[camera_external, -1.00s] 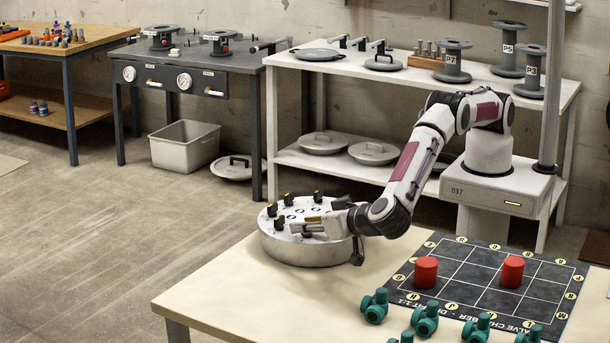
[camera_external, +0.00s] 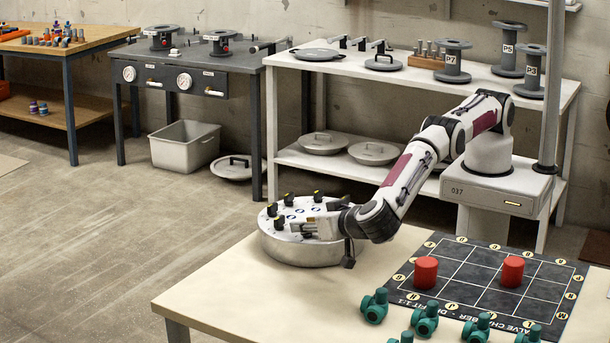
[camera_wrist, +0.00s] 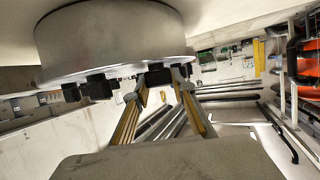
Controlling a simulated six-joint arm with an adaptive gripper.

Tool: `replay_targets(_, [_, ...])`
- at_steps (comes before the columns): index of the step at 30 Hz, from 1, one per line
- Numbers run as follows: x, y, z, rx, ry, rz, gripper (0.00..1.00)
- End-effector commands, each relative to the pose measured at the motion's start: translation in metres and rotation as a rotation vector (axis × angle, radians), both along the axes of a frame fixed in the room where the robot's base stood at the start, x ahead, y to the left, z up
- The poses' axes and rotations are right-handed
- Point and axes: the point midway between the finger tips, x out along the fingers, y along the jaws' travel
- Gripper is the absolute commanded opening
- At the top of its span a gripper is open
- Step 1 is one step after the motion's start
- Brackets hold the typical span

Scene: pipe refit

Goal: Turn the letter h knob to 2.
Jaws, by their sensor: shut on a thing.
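A round grey metal drum (camera_external: 300,252) stands on the pale table's left corner, with several black knobs on its top; the letters are too small to read. My gripper (camera_external: 298,228) reaches over the drum's near right edge from the right, lying nearly level. In the wrist view my gripper (camera_wrist: 163,75) has its two fingers on either side of one black knob (camera_wrist: 158,75) and is shut on it. More black knobs (camera_wrist: 98,87) show to the left of it, along the drum (camera_wrist: 110,40). I cannot tell the knob's letter or its pointer setting.
A dark gridded board (camera_external: 480,285) with two red cylinders (camera_external: 426,272) lies to the right. Several green valves (camera_external: 375,306) stand along the front. The table (camera_external: 250,310) is bare in front of the drum. A white shelf (camera_external: 420,75) with grey parts stands behind.

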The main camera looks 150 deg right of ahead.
Motion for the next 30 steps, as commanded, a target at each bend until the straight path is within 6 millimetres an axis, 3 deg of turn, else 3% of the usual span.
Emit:
replay_targets(10, [0.0029, 0.0007, 0.0035, -0.002, -0.01, 0.004, 0.03])
replay_targets(11, [0.0029, 0.0007, 0.0035, -0.003, -0.01, 0.004, 0.3])
replay_targets(12, [0.0029, 0.0008, 0.0034, -0.003, -0.009, 0.005, 0.4])
replay_targets(13, [0.0026, 0.0009, 0.0031, -0.003, -0.009, 0.004, 0.42])
replay_targets(30, [0.0018, 0.0035, 0.0013, 0.0, -0.003, -0.001, 0.42])
